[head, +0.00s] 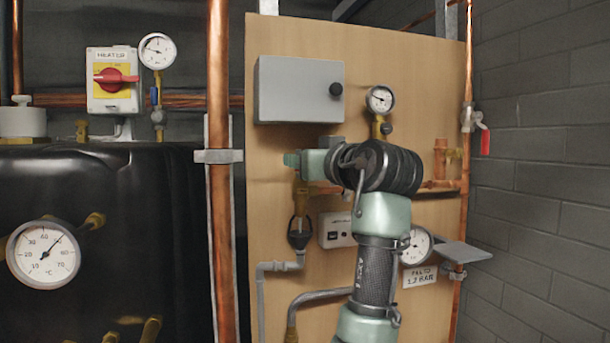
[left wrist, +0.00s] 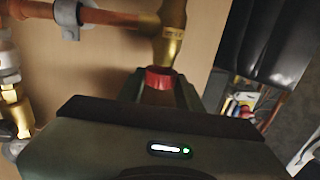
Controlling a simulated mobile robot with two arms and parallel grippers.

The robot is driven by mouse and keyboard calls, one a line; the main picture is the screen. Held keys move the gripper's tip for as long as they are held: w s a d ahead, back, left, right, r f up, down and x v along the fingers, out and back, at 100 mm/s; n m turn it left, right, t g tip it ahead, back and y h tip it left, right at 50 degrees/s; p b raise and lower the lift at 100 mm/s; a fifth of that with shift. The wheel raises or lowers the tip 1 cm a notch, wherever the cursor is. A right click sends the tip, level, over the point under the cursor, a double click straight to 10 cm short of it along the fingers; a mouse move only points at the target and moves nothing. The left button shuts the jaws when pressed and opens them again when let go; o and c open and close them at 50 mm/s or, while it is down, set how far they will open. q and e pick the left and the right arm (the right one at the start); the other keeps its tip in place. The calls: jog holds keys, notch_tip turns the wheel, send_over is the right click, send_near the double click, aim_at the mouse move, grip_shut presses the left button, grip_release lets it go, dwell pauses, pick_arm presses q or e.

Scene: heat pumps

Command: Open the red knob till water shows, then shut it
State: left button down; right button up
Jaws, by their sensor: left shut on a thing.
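The red knob (left wrist: 159,78) shows in the left wrist view, at the end of a brass fitting (left wrist: 171,42). My left gripper (head: 292,160) is shut on the knob, with a finger on each side of it. In the head view the knob is hidden behind my gripper and wrist. I cannot make out any water in the tundish at this size. My right gripper is in neither view.
A grey box (head: 299,90) sits just above my gripper on the wooden board (head: 276,38). A tall copper pipe (head: 219,240) and a black tank (head: 110,190) stand to the left. A gauge (head: 380,99) and a red-handled valve (head: 485,142) are on the right.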

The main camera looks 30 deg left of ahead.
pick_arm(q)
jog(key=m+t+h, duration=0.1)
jog(key=m+t+h+b, duration=0.1)
jog(key=t, duration=0.1)
jog(key=m+t+h, duration=0.1)
jog(key=shift+s+a+m+t+h+b, duration=0.2)
jog(key=shift+s+m+t+h+b, duration=0.1)
jog(key=shift+h+b, duration=0.1)
jog(key=shift+s+a+m+t+h+b, duration=0.15)
jog(key=shift+m+t+h+b, duration=0.25)
jog(key=shift+m+t+h, duration=1.4)
jog(key=shift+h, duration=0.7)
jog(key=c, duration=0.9)
grip_release()
jog(key=shift+c, duration=0.2)
jog(key=b+v, duration=0.2)
jog(key=v, duration=0.5)
jog(key=shift+s, duration=0.25)
